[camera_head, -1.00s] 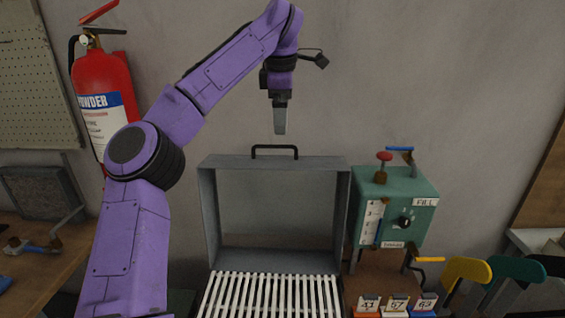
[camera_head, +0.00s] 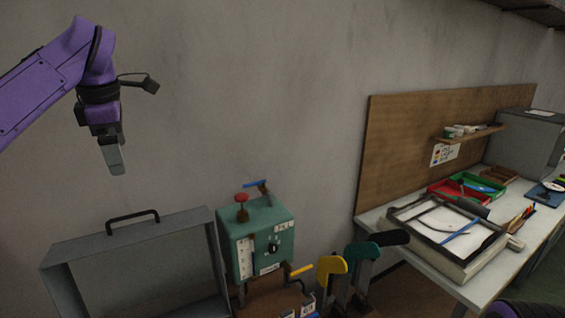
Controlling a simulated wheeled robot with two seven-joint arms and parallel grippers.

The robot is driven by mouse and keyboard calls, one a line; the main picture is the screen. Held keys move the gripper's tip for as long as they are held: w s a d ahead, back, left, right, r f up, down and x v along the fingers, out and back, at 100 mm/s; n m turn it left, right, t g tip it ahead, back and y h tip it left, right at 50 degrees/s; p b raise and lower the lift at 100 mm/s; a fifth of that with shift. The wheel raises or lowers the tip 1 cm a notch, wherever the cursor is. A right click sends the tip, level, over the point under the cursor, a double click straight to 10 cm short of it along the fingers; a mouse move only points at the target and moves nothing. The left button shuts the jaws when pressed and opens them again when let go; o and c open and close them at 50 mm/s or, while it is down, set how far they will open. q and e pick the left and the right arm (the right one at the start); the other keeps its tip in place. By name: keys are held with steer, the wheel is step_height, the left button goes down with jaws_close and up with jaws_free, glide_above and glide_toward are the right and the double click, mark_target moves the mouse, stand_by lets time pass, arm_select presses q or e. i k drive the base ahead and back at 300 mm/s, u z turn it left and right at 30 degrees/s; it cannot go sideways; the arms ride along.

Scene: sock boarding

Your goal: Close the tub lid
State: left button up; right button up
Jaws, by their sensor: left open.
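The tub lid (camera_head: 88,250) is a grey, shallow, box-like cover that stands raised at the lower left, with a black handle (camera_head: 133,217) on its top edge. The lower part of the lid and the tub below it are out of view. My left gripper (camera_head: 117,170) hangs in the air above the lid, fingers pointing down, apart from the handle and a little to its upper left. It is open and holds nothing. My right gripper is not in view.
A green control box (camera_head: 258,240) with a red knob and a blue-handled lever stands right of the lid. Yellow (camera_head: 330,268) and teal (camera_head: 362,255) sock boards are beside it. A white bench (camera_head: 470,290) with trays is at right.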

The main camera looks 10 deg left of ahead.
mark_target(55, 273)
steer(key=k, duration=1.5)
